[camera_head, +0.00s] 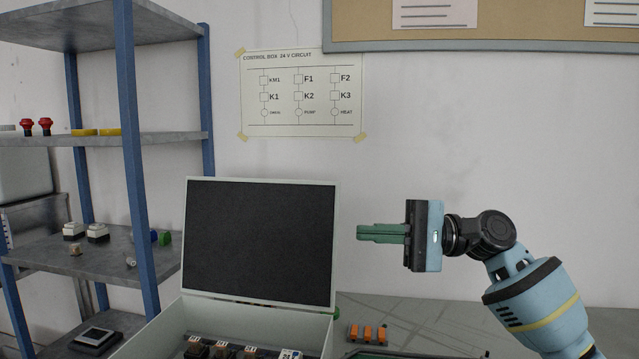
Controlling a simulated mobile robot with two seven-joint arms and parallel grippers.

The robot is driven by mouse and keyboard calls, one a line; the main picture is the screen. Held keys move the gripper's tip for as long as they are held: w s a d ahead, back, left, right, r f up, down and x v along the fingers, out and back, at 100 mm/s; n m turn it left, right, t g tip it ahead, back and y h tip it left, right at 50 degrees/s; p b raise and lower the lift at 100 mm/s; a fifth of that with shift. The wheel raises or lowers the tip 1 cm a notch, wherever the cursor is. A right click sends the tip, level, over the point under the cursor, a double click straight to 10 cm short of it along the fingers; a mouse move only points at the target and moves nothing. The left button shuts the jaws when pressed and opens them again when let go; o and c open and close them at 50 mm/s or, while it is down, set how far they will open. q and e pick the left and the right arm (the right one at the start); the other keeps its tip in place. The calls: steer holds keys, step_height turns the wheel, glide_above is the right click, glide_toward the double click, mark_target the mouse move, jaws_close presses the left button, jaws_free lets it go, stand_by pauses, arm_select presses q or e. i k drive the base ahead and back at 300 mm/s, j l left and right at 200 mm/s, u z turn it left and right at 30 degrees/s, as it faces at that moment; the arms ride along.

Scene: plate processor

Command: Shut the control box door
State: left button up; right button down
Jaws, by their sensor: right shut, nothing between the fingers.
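The control box (320,335) is pale grey-green and stands at the bottom middle on the bench. Its door (258,243), a lid with a dark inner face and a pale rim, stands open and upright at the back of the box. Several labelled parts show inside the box; its front is cut off by the frame. My right gripper (362,233) is right of the door, at about the height of its middle, pointing left. Its green fingers are shut and empty, with a gap in the picture between them and the door's right edge. My left gripper is not in view.
A blue-posted shelf (130,150) with small parts stands close at the left. Orange parts (368,333) lie right of the box on the grey bench (430,315). A circuit chart (302,95) hangs on the wall behind. The space above the box is clear.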

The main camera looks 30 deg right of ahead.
mark_target(273, 242)
steer(key=i+l, duration=0.85)
steer(key=l, duration=0.1)
